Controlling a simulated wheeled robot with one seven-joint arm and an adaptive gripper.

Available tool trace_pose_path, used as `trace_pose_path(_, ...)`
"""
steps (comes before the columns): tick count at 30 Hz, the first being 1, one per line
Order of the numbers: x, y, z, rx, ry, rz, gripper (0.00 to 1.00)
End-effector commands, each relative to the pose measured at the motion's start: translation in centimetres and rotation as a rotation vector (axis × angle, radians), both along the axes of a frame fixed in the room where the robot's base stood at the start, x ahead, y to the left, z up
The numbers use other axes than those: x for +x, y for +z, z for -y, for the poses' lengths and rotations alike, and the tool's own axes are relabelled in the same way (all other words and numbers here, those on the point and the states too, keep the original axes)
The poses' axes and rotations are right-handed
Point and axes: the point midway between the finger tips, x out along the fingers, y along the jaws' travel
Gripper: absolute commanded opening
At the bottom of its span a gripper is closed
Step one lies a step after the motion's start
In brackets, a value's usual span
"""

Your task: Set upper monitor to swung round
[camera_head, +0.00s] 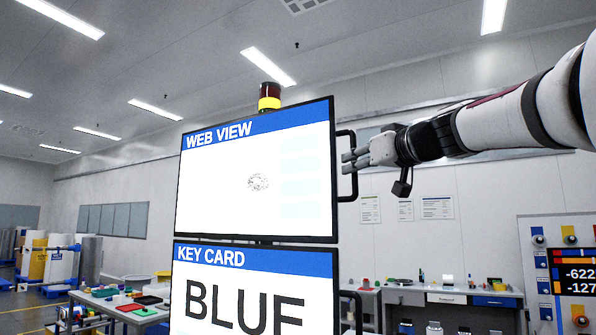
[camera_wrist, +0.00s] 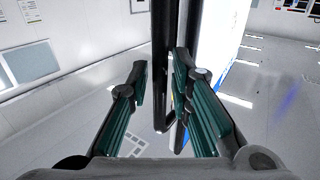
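The upper monitor (camera_head: 255,190) is a flat screen headed WEB VIEW, turned somewhat to the side in the head view. A black D-shaped handle (camera_head: 354,170) stands out from its right edge. My gripper (camera_head: 347,162) is at this handle, coming from the right. In the wrist view, my gripper (camera_wrist: 160,62) is open. The upright handle bar (camera_wrist: 160,35) passes between its fingers, with a gap to the left finger. The right finger is close to the bar; whether they touch I cannot tell. The monitor's bright screen (camera_wrist: 222,40) shows to the right.
A lower monitor (camera_head: 250,290) headed KEY CARD, reading BLUE, sits just below. A red and yellow beacon (camera_head: 269,97) stands above. A control panel (camera_head: 560,270) is at the right, workbenches (camera_head: 455,298) behind. The space right of the handle is mostly taken by my arm.

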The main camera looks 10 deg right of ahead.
Motion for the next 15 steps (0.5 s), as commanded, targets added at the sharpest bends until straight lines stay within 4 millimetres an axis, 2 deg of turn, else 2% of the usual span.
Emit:
trace_pose_path(4,0.92,0.03,-0.39,0.0,0.0,0.0,0.2)
trace_pose_path(13,1.19,-0.05,-0.49,0.0,0.001,0.0,0.2)
trace_pose_path(14,1.19,-0.05,-0.49,0.0,0.001,0.0,0.17)
trace_pose_path(15,1.18,-0.05,-0.49,0.0,0.001,0.0,0.08)
